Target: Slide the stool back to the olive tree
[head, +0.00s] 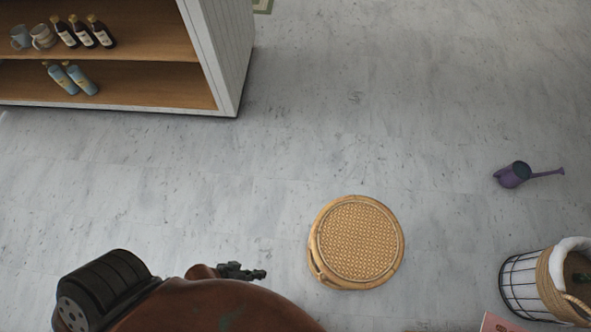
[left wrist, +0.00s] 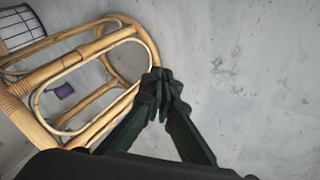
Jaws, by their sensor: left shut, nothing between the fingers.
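The rattan stool (head: 357,241) stands upright on the grey floor, its round woven seat seen from above in the head view. In the left wrist view its bent cane frame (left wrist: 75,85) fills the left side. My left gripper (head: 262,273) is just left of the stool in the head view, shut and empty. In the left wrist view its closed fingertips (left wrist: 160,80) are close beside the cane frame; I cannot tell whether they touch. I cannot make out the olive tree in either view. My right gripper is not in view.
A wire-and-wicker basket (head: 518,283) with a white lining stands right of the stool. A purple watering can (head: 513,175) lies beyond it. A white cabinet (head: 226,50) with bottles and mugs stands at the upper left. The floor between (head: 340,120) is clear.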

